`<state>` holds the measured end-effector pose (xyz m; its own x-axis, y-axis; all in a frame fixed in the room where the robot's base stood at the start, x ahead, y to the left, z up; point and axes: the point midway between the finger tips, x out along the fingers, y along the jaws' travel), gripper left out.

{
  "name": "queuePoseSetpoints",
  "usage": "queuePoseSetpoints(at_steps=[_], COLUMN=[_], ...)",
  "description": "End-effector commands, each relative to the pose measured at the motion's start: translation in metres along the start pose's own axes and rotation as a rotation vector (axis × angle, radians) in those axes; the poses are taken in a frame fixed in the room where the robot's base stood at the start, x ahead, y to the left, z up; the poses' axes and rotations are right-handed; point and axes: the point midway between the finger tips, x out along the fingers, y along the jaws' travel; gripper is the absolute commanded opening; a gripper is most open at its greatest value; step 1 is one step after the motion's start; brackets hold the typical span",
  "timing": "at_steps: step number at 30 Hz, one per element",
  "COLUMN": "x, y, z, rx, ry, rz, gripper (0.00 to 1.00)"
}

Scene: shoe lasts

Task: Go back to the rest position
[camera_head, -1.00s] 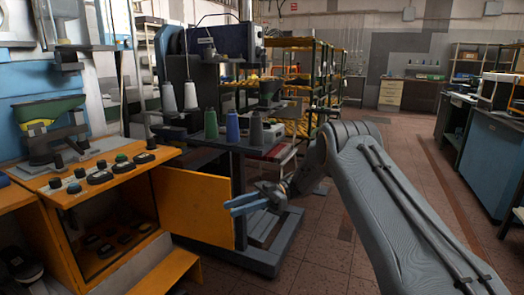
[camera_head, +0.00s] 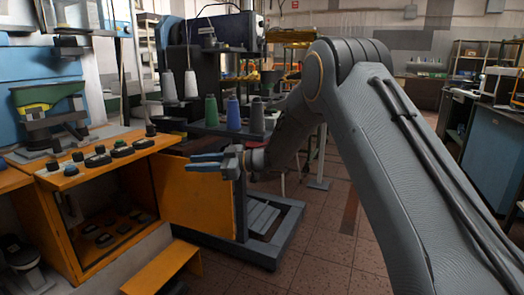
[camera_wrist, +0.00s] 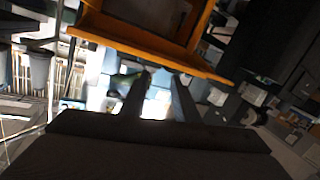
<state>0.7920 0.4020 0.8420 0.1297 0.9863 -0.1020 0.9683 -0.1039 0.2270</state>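My gripper (camera_head: 191,162) has two blue fingers. It points left in the head view, in front of the open orange cabinet door. The fingers are apart with nothing between them. In the wrist view my gripper (camera_wrist: 162,80) shows as two dark fingers with a gap, below an orange frame that appears at the top. My arm, grey and bent, fills the right of the head view. The orange cabinet (camera_head: 66,226) stands at the left, with dark lasts on its top and shelves.
The orange door (camera_head: 193,196) sticks out close behind my gripper. A machine with thread cones (camera_head: 233,112) stands behind it on a grey base (camera_head: 262,231). An orange step (camera_head: 160,268) is low in front. Blue cabinets (camera_head: 495,148) line the right. Tiled floor is open between.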

Motion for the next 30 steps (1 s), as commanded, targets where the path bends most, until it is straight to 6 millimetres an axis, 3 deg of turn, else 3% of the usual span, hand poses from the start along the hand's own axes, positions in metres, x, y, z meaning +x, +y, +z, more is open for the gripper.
queuePoseSetpoints(at_steps=[3, 8, 11, 14, 17, 24, 30], x=[0.014, 0.004, -0.014, -0.039, -0.068, -0.138, -0.177], y=[0.015, 0.015, -0.001, -0.031, -0.076, -0.217, -0.318], z=[-0.003, 0.006, 0.021, 0.042, 0.067, 0.120, 0.141], rx=[0.005, 0.067, 0.135, 0.223, 0.325, 0.593, 0.764], ry=[-0.094, -0.259, -0.380, -0.512, -0.654, -0.974, -1.151], rz=[0.191, 0.419, 0.534, 0.621, 0.676, 0.679, 0.602], gripper=[0.28, 0.28, 0.28, 0.28, 0.28, 0.28, 0.28])
